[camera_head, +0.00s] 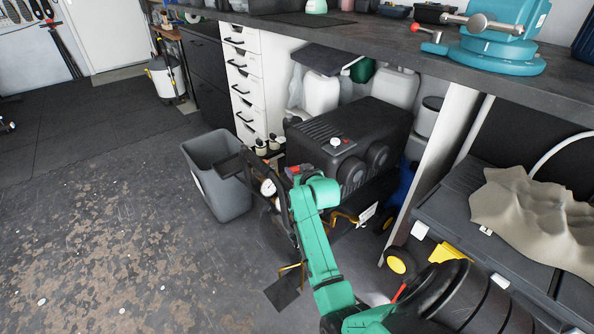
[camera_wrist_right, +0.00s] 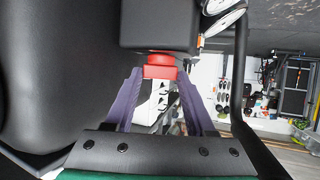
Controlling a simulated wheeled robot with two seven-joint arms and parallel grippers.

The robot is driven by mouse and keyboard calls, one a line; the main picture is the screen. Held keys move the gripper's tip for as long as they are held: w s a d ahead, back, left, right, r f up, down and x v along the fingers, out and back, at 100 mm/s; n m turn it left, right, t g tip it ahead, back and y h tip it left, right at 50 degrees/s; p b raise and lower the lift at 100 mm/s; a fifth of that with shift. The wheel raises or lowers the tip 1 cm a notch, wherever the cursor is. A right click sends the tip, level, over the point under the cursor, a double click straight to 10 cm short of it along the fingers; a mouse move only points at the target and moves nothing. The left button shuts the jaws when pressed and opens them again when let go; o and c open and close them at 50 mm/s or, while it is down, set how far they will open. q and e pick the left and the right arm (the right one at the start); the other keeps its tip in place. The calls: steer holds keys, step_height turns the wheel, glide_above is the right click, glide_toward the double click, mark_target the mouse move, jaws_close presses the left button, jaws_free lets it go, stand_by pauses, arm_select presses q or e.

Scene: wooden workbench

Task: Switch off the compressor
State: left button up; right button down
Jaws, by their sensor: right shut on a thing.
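The compressor (camera_head: 345,125) is a black unit on wheels under the workbench, with a round gauge (camera_head: 268,187) at its front left. A red switch knob (camera_head: 295,170) shows at its near left side, close to my right gripper (camera_head: 300,176). In the right wrist view the red knob (camera_wrist_right: 160,66) sits below a black box (camera_wrist_right: 158,25) on the compressor. The purple fingers of my right gripper (camera_wrist_right: 158,82) are on both sides of the knob, shut on it. My green arm and hand hide part of the compressor's front. My left gripper is not in view.
A grey bin (camera_head: 215,180) stands left of the compressor. The workbench (camera_head: 390,38) overhangs it, with white drawers (camera_head: 245,80) behind to the left. A dark case (camera_head: 460,210) with a beige cloth (camera_head: 535,215) is at right. The floor at left is open.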

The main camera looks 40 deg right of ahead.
steer(key=n+y+p, duration=0.1)
steer(key=p, duration=0.1)
steer(key=shift+s+d+r+n+t+y+p, duration=0.1)
steer(key=shift+d+r+n+t+y+p, duration=0.2)
steer(key=shift+d+n+y, duration=0.1)
steer(key=shift+f+n+y, duration=0.15)
steer(key=shift+n+y, duration=0.25)
steer(key=shift+d+f+n+y+b, duration=0.1)
steer(key=shift+f+n+y+b, duration=0.05)
steer(key=shift+n+y+b, duration=0.2)
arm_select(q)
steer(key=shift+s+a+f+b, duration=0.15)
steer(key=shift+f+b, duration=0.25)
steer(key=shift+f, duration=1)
arm_select(e)
steer(key=shift+n+y, duration=0.45)
steer(key=shift+y, duration=0.3)
steer(key=shift+c, duration=1.2)
jaws_free()
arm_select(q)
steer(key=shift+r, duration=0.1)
